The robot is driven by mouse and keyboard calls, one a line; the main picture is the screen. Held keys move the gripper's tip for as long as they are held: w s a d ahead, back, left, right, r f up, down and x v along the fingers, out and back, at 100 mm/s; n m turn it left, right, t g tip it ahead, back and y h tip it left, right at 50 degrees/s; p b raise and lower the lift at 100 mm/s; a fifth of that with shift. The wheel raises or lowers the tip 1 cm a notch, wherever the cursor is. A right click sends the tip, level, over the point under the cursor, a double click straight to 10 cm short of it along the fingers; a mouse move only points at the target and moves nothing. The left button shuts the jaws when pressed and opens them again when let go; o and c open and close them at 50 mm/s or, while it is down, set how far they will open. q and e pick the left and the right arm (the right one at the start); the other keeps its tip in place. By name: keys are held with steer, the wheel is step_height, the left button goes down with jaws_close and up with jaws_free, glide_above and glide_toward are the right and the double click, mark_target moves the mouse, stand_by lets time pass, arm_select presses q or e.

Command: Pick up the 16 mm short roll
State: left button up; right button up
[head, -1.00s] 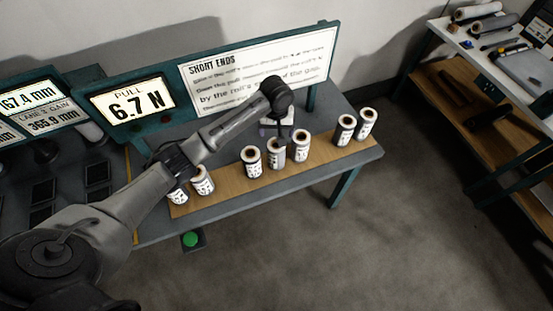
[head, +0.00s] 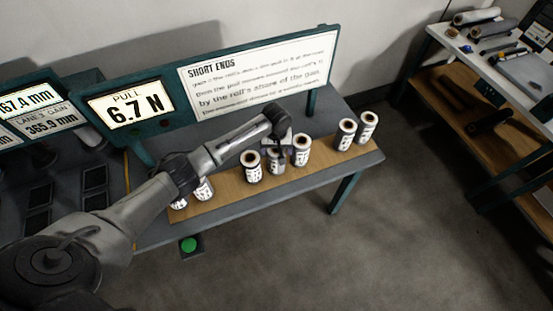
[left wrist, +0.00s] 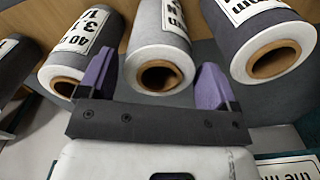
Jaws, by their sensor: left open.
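Grey short rolls with white labels and brown cores stand on a wooden strip (head: 225,196). The label sizes are too blurred or cut off to tell which is the 16 mm roll. My left gripper (head: 277,146) is over the middle group, at a roll (head: 274,168) that it partly hides. In the left wrist view its purple fingers (left wrist: 154,76) are open, one on each side of a light grey roll (left wrist: 160,50); contact cannot be told. Darker rolls stand to its left (left wrist: 68,62) and right (left wrist: 266,42). My right gripper is not in view.
Neighbouring rolls (head: 252,165) and (head: 301,153) stand close by. Two more rolls (head: 345,138) stand at the right end, and others (head: 203,190) at the left, partly behind my arm. A sign board (head: 258,72) rises behind the bench. A shelf (head: 480,45) stands far right.

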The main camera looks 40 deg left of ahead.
arm_select(q)
steer(key=shift+f, duration=1.65)
steer(key=c, duration=0.8)
steer(key=shift+c, duration=0.2)
